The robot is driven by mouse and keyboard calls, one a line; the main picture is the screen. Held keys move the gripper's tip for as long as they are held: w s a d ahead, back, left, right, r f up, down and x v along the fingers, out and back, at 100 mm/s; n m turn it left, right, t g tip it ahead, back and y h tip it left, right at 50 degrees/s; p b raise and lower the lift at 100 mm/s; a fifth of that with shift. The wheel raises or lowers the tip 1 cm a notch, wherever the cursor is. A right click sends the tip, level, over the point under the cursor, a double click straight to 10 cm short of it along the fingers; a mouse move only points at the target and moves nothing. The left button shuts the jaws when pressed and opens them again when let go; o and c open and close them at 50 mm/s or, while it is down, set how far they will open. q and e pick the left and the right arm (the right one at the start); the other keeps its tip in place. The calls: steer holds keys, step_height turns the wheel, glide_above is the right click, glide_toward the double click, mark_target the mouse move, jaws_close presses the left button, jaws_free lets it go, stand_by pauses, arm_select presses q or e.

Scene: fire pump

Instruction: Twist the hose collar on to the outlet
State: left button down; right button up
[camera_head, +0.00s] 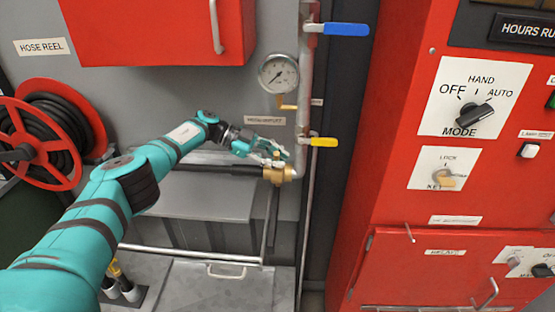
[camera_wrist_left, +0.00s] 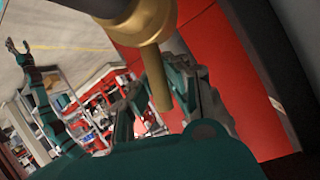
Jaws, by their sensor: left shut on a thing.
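The brass hose collar (camera_head: 277,174) is at the right end of the black hose (camera_head: 225,169), at the outlet (camera_head: 291,173) on the vertical pipe. How far it is seated cannot be told. My left gripper (camera_head: 280,151) is just above the collar. In the left wrist view the collar (camera_wrist_left: 140,20) is at the top, and its brass lug (camera_wrist_left: 158,82) runs down between the fingers of my left gripper (camera_wrist_left: 165,95), which is shut on it. My right gripper (camera_wrist_left: 19,47) shows far off in the left wrist view, its fingers apart and empty.
A pressure gauge (camera_head: 278,73), a yellow-handled valve (camera_head: 323,142) and a blue-handled valve (camera_head: 345,29) are on the pipe above. A red control cabinet (camera_head: 400,215) stands to the right. A red hose reel (camera_head: 72,125) is at the left.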

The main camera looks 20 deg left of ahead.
arm_select(q)
steer(key=shift+s+f, duration=0.1)
steer(key=shift+f, duration=0.1)
steer(key=c, duration=1.2)
jaws_free()
steer(key=shift+a+r, duration=0.1)
steer(key=shift+a, duration=0.05)
steer(key=shift+c, duration=0.2)
steer(key=shift+r, duration=0.1)
steer(key=v, duration=0.7)
steer(key=shift+a, duration=0.2)
